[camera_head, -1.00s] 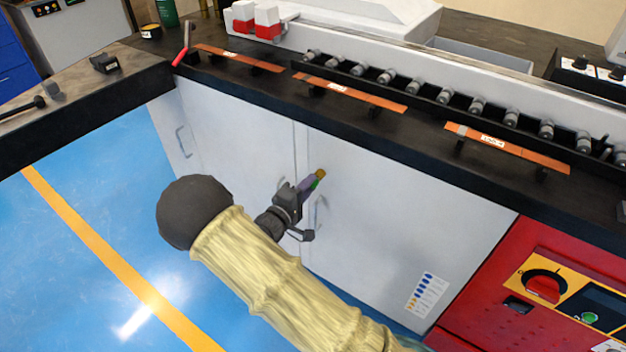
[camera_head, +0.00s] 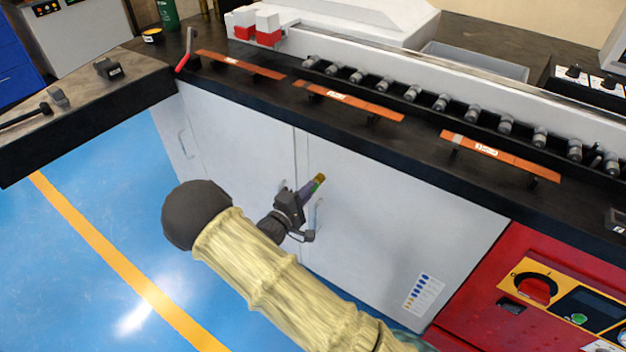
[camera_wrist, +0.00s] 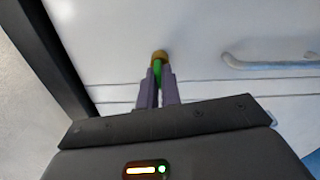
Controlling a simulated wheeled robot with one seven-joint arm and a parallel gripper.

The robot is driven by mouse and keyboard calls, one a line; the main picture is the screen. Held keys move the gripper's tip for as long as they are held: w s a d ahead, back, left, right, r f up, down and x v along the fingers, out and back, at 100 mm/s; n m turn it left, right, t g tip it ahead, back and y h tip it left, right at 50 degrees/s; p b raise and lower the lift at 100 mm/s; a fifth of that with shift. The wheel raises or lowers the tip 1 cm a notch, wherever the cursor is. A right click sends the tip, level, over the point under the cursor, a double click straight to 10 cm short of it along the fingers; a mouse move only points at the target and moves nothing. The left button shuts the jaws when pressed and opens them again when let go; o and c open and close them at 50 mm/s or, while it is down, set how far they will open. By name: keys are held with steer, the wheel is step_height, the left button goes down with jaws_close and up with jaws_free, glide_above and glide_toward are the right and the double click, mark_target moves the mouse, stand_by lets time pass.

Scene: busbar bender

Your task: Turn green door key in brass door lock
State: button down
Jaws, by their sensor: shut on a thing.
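The brass door lock (camera_head: 320,178) sits high on the white cabinet door, beside the door handle. It also shows in the wrist view (camera_wrist: 159,55) straight ahead of the fingers. The green door key (camera_wrist: 157,70) is between my fingers, its far end up against the brass lock. In the head view only a small green patch of the key (camera_head: 314,187) shows. My gripper (camera_head: 307,192) has purple fingers and is shut on the key; the wrist view shows the fingers (camera_wrist: 158,85) on both sides of it. How deep the key sits in the lock is hidden.
A door handle (camera_head: 318,214) stands out just right of my gripper, and it shows in the wrist view (camera_wrist: 268,62). The black bench edge (camera_head: 400,152) overhangs the doors. A red control panel (camera_head: 540,290) is at the lower right. Blue floor (camera_head: 90,270) is open at left.

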steer(key=n+p, duration=0.2)
steer(key=p, duration=0.1)
steer(key=shift+r+n, duration=0.2)
steer(key=shift+n, duration=0.2)
steer(key=shift+f+n, duration=0.2)
steer(key=shift+n, duration=0.3)
steer(key=shift+r+n+p, duration=0.2)
steer(key=shift+n+p, duration=0.3)
steer(key=shift+p, duration=0.45)
steer(key=shift+n+p, duration=0.45)
steer(key=shift+n, duration=0.15)
steer(key=n, duration=0.1)
steer(key=n+p, duration=0.1)
steer(key=n, duration=0.1)
steer(key=shift+f, duration=0.25)
steer(key=shift+n, duration=0.3)
